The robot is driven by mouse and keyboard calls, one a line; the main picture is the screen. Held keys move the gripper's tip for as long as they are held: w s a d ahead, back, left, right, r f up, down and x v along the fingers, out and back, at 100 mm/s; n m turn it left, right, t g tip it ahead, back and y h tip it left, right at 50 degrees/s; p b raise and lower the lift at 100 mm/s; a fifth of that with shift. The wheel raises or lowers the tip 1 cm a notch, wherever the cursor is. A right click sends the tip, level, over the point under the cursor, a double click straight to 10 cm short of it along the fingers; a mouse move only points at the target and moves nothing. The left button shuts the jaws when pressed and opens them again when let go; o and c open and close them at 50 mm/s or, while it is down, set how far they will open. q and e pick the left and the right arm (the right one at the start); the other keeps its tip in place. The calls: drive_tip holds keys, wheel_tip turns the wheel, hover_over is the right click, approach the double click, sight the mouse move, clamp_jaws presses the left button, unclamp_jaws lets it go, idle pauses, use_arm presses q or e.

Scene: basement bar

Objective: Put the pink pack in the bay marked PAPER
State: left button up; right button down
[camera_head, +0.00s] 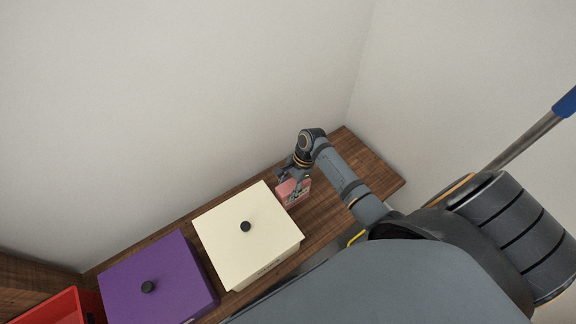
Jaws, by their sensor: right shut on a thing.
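The pink pack (287,193) is at the right part of the wooden counter, just right of the cream box. My right gripper (293,188) is shut on the pink pack from above. I cannot tell whether the pack touches the counter. Three containers stand in a row: a cream box (234,218) with a closed lid and black knob, a purple box (178,272) with a closed lid and black knob, and a red open one (60,305) cut off at the lower left. Small lettering on the cream box's front is unreadable. My left gripper is out of view.
The wooden counter (375,172) runs along the wall and is bare at its right end. A pole with a blue end (540,127) leans at the right. The lidded boxes stand close together.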

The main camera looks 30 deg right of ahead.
wheel_tip(320, 180, down, 3)
drive_tip(key=shift+r+b, duration=0.1)
drive_tip(key=shift+b, duration=0.25)
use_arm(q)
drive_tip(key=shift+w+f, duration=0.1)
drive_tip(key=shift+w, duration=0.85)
use_arm(e)
drive_tip(key=c, duration=0.7)
unclamp_jaws()
drive_tip(key=shift+o, duration=0.2)
